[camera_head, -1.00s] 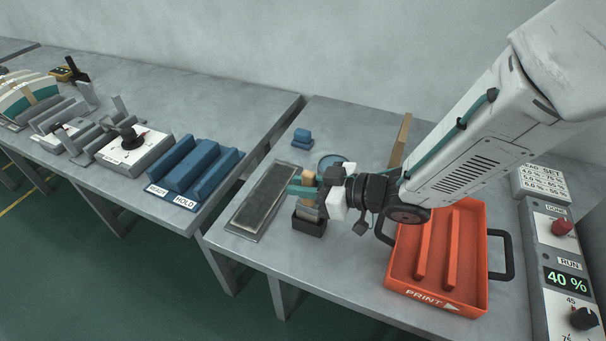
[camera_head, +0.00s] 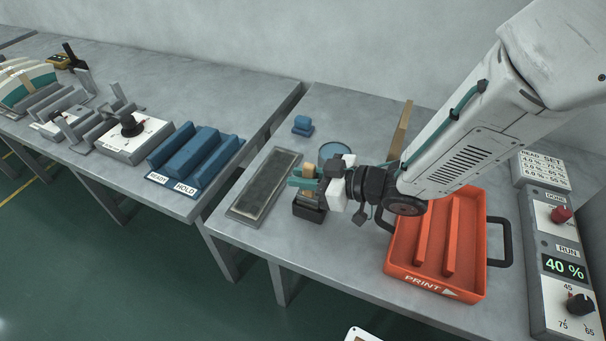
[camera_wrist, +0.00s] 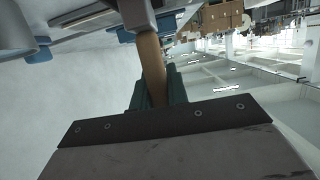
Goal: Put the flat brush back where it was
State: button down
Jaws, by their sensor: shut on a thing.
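The flat brush has a tan wooden handle, whose top (camera_head: 310,168) shows above my fingers in the head view. My gripper (camera_head: 306,181) is shut on the handle with teal fingers. In the wrist view, the wooden handle (camera_wrist: 152,62) runs between the fingers (camera_wrist: 158,92) to a grey piece at the top edge. A small black open holder (camera_head: 309,213) stands on the table directly below my gripper. The brush's lower part is at the holder's mouth, apparently upright; the fingers and holder hide how deep it sits.
A dark tray-like pad (camera_head: 241,211) lies left of the holder. A round blue-rimmed tin (camera_head: 335,148) stands behind my gripper, and a small blue block (camera_head: 302,125) sits farther back. An orange PRINT tray (camera_head: 432,281) is at the right, beside a control panel (camera_head: 548,294).

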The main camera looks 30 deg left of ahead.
jog(key=shift+f, duration=0.2)
jog(key=c, duration=1.3)
grip_release()
